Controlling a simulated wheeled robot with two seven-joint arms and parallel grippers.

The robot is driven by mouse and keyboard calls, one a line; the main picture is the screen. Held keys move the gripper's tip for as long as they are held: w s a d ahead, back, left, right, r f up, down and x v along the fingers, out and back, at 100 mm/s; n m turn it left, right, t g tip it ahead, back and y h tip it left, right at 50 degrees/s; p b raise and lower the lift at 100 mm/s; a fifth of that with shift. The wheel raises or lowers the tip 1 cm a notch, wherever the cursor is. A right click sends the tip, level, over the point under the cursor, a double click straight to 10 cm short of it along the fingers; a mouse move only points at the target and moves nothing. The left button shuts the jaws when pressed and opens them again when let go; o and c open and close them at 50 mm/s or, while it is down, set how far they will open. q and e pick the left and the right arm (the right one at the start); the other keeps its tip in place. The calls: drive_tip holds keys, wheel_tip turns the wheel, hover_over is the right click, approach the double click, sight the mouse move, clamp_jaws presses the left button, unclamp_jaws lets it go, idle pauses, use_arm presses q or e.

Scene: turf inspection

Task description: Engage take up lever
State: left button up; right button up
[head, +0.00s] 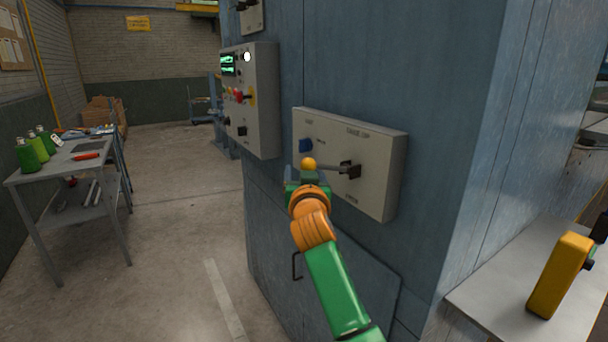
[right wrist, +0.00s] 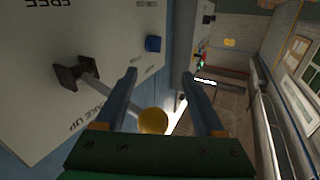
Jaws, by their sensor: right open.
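The take-up lever (head: 335,168) is a grey rod with a yellow ball knob (head: 308,163) on a pale control box (head: 375,185). It points left from a dark pivot (head: 350,169), roughly level. My right gripper (head: 306,177) is at the knob in the head view. In the right wrist view its two fingers (right wrist: 159,76) are apart, with the yellow knob (right wrist: 152,121) showing between them near the palm. The rod passes behind one finger there; I cannot tell whether they touch. "TAKE UP" lettering is partly hidden by that finger. My left gripper is out of view.
A blue button (head: 305,145) is on the same box, close to the knob. Another control box (head: 255,100) with a screen is further left. A worktable (head: 50,172) with green bottles stands at the left, and a yellow object (head: 560,275) at the lower right. The floor between is open.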

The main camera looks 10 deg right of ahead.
drive_tip(key=shift+s, duration=0.15)
drive_tip(key=s+a+b, duration=0.1)
drive_tip(key=s+b, duration=0.2)
drive_tip(key=s, duration=0.3)
drive_tip(key=shift+s+b, duration=0.35)
drive_tip(key=shift+s, duration=0.05)
